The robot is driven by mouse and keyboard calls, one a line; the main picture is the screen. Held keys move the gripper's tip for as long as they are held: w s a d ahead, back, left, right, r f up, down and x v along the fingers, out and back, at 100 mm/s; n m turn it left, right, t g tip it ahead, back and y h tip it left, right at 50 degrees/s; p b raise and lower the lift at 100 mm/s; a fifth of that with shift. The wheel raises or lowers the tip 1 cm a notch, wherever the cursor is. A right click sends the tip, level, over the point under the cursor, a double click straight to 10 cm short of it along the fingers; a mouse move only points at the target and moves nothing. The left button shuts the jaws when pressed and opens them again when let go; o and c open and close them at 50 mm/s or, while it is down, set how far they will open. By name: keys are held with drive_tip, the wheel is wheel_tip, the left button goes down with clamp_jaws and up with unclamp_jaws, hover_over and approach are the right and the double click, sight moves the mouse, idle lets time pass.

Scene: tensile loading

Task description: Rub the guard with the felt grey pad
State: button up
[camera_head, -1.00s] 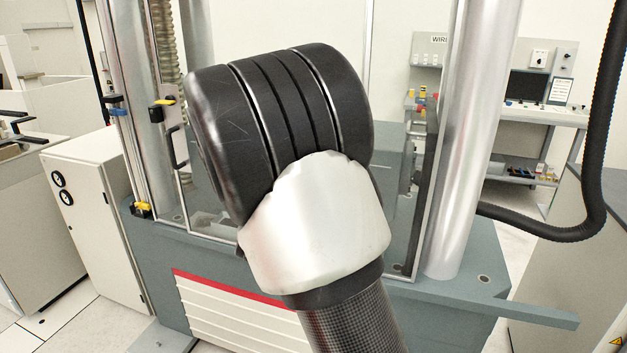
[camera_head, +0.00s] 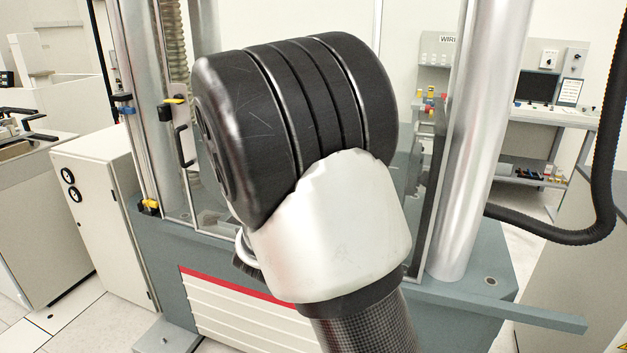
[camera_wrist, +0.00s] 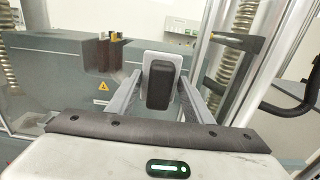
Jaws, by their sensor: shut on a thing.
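The felt grey pad (camera_wrist: 158,86) shows in the wrist view as a dark rounded rectangle on a light grey block. My gripper (camera_wrist: 160,76) is shut on this block, with one grey finger on each side. The guard (camera_head: 188,190) appears to be the clear, metal-framed panel at the front of the testing machine in the head view, with a dark handle and yellow-black latches at its left. My arm's large black joint hides much of it. In the wrist view clear panelling stands around the pad; I cannot tell whether the pad touches it. The head view hides the pad.
The machine's thick steel column (camera_head: 473,150) stands right of my arm, with a black hose (camera_head: 548,232) beyond it. A white cabinet (camera_head: 105,210) stands at left. The teal machine base (camera_head: 455,305) spans the front. A workbench (camera_head: 545,113) is at the back right.

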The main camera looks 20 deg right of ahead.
drive_tip(key=shift+w, duration=0.1)
drive_tip(key=shift+w+a+r+p, duration=0.15)
drive_tip(key=shift+w+a+p, duration=0.1)
drive_tip(key=shift+p, duration=0.15)
drive_tip(key=w+a+f+n+p, duration=0.7)
drive_tip(key=w+a+n+p, duration=0.1)
drive_tip(key=n, duration=0.1)
drive_tip(key=shift+r+x, duration=0.15)
drive_tip(key=shift+x, duration=1.1)
drive_tip(key=shift+r+x, duration=0.15)
drive_tip(key=shift+x, duration=1.1)
drive_tip(key=shift+b+x, duration=0.55)
drive_tip(key=shift+x, duration=0.5)
drive_tip(key=s+d, duration=0.2)
drive_tip(key=d, duration=0.1)
drive_tip(key=shift+s, duration=0.15)
